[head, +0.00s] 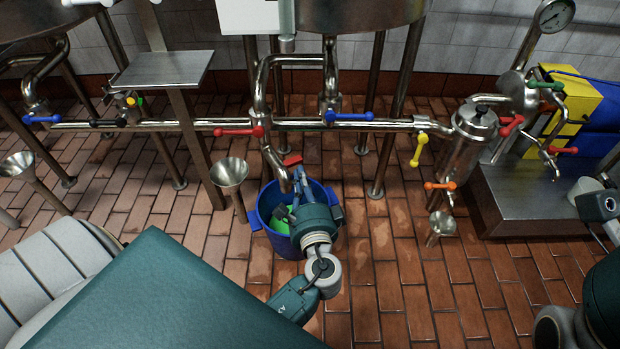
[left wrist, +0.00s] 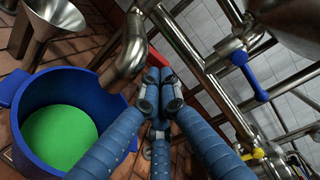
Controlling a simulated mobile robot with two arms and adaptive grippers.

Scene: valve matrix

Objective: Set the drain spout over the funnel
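The drain spout (head: 272,158) is a bent steel pipe hanging below the red-handled valve. Its open end is over the blue bucket (head: 259,222), to the right of the steel funnel (head: 229,173). The spout end shows close up in the left wrist view (left wrist: 127,62), with the funnel (left wrist: 50,22) at the upper left. My left gripper (head: 298,176) is beside the spout end, on its right. Its blue fingers (left wrist: 160,84) are closed together around a red grip (head: 292,160), whose tip shows beyond them. The fingers hide most of the grip. Only part of my right arm shows.
The bucket holds something green. Left of the funnel stands a post with a steel shelf (head: 164,69). Another funnel (head: 17,165) is at far left and a small one (head: 442,224) at right. Pipes with coloured valve handles run along the back. The tiled floor in front is open.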

